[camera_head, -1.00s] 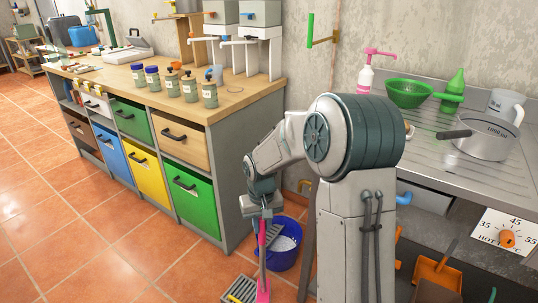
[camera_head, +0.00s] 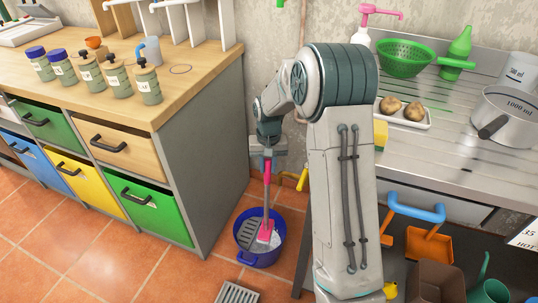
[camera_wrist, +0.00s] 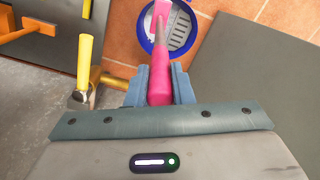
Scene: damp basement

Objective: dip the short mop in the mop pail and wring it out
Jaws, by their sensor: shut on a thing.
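My gripper (camera_head: 267,157) is shut on the pink handle of the short mop (camera_head: 267,190). In the wrist view the handle (camera_wrist: 160,75) stands between the blue-grey fingers (camera_wrist: 158,90). The mop hangs head down, nearly upright. Its pink head (camera_head: 265,235) shows within the mouth of the blue mop pail (camera_head: 241,252); whether it touches the contents is unclear. The pail stands on the floor between cabinet and sink bench. A grey slotted wringer (camera_head: 248,243) covers its left part, and a pale surface shows at right. The pail also shows in the wrist view (camera_wrist: 147,45).
The cabinet with green drawer (camera_head: 155,212) stands close left of the pail. The steel sink bench (camera_head: 440,165) is at right, with orange and brown things beneath. A grey floor grate (camera_head: 238,293) lies in front of the pail. Yellow-handled pipework (camera_head: 303,180) is behind.

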